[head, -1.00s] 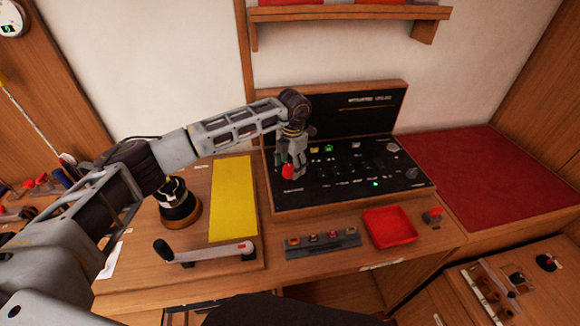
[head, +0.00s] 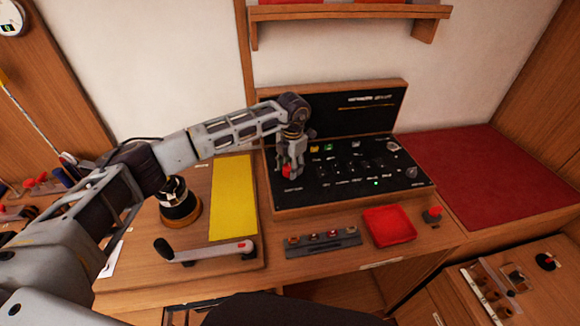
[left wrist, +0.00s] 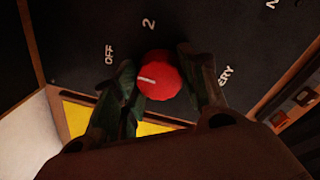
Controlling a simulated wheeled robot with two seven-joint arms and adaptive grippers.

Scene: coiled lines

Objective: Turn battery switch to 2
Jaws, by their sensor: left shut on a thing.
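The battery switch is a red round knob (head: 287,171) at the left end of the black panel (head: 330,190). In the left wrist view the knob (left wrist: 163,70) has a white pointer line on its left side, aimed left, nearer the OFF label (left wrist: 109,54) than the 2 label (left wrist: 149,23). My left gripper (head: 290,167) reaches down over the panel, shut on the knob. In the left wrist view its fingers (left wrist: 163,84) stand on either side of the knob. Part of the lettering below the knob is hidden by a finger. My right gripper is not in view.
Other small controls and a green light (head: 376,183) sit right of the knob on the panel. In front are a red tray (head: 389,228), a strip of small knobs (head: 322,243) and a winch handle (head: 205,252). A yellow mat (head: 233,200) lies left.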

